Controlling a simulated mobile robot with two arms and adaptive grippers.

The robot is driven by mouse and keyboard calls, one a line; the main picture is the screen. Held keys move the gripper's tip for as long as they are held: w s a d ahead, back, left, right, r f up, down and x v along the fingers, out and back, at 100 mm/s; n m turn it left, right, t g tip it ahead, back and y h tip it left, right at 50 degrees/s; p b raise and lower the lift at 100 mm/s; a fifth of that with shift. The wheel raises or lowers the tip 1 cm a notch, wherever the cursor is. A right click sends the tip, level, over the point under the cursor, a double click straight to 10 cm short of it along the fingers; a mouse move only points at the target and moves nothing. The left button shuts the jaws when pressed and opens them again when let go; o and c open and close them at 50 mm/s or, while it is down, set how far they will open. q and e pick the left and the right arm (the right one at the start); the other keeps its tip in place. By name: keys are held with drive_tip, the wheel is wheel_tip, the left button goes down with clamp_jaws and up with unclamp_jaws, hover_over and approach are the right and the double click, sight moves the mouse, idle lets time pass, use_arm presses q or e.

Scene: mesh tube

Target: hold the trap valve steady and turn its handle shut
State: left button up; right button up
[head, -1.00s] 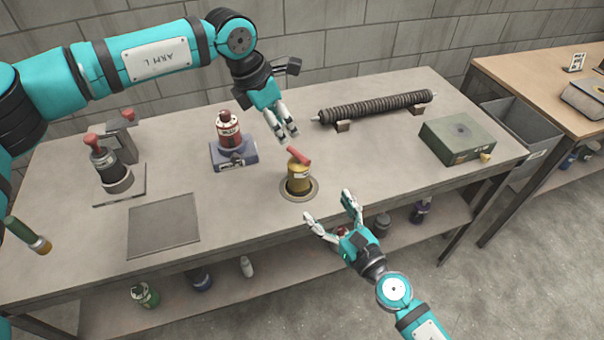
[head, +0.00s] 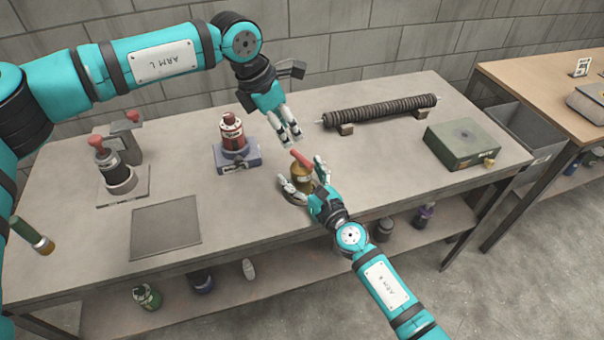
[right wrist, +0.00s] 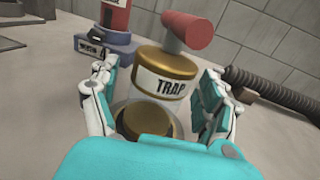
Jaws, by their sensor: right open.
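The trap valve (head: 302,180) is a brass body with a red handle (head: 302,157) on top, standing upright in a round fitting near the table's front edge. In the right wrist view its white label reads TRAP (right wrist: 168,85), and the red handle (right wrist: 190,32) points to the right. My right gripper (head: 304,175) is open, with its fingers on either side of the brass body; I cannot tell whether they touch it. My left gripper (head: 290,140) hangs just above and behind the red handle, apart from it. Its fingers look close together, but their opening is unclear.
A ribbed tube (head: 380,109) lies on supports behind, and a green box (head: 460,144) sits at right. A flat dark plate (head: 166,227) lies at front left. The table (head: 370,190) is clear between the trap valve and the green box.

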sight(302, 156)
drive_tip(key=c, duration=1.4)
use_arm(q)
drive_tip(key=w+d+r+n+g+y, duration=0.1)
drive_tip(key=d+n+y, duration=0.1)
drive_tip(key=n, duration=0.8)
drive_tip(key=w+d+r+n+g+y, duration=0.1)
drive_tip(key=d+n+y, duration=0.1)
drive_tip(key=n, duration=0.8)
drive_tip(key=shift+n, duration=0.5)
drive_tip(key=f, duration=1.1)
drive_tip(key=shift+s+a+f, duration=0.1)
drive_tip(key=shift+a+f, duration=0.15)
drive_tip(key=shift+f, duration=0.05)
